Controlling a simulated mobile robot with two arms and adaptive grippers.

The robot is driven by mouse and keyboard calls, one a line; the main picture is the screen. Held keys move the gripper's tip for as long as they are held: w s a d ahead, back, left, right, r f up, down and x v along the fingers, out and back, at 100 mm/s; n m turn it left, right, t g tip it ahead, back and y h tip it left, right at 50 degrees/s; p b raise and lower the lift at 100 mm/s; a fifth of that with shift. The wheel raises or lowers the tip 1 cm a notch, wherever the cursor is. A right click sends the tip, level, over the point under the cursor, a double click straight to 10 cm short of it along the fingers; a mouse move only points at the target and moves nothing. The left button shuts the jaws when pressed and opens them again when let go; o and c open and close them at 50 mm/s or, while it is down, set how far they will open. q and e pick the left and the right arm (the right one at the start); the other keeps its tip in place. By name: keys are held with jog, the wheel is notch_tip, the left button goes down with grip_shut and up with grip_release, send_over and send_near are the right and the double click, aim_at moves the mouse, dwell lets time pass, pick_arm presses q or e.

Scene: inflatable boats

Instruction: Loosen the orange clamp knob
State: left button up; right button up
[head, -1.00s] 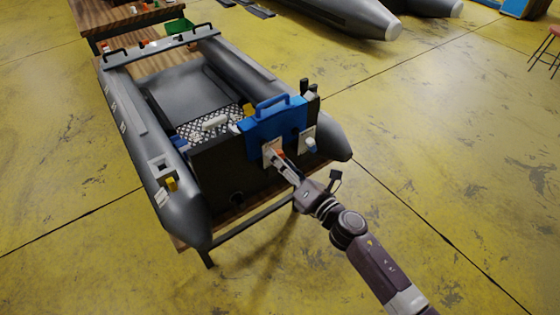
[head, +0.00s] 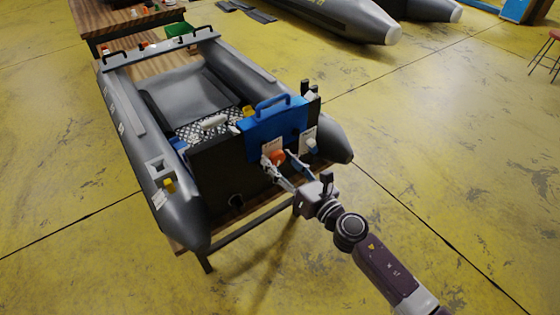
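The orange clamp knob (head: 278,157) sits on a pale plate at the front of the boat's dark transom (head: 222,165), just below the blue case-like part with a handle (head: 275,122). My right gripper (head: 277,164) reaches it from the lower right. Its fingers are spread, one to the left of the knob and one to the right. I cannot tell whether either finger touches the knob. My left gripper is not in view.
The grey inflatable boat (head: 135,135) rests on a wooden stand (head: 270,208). A second pale plate with a white and blue knob (head: 311,144) is right of the orange knob. A wooden table (head: 125,20) stands at the back left.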

jog(key=v, duration=0.8)
jog(key=shift+b, duration=0.45)
jog(key=shift+r, duration=0.1)
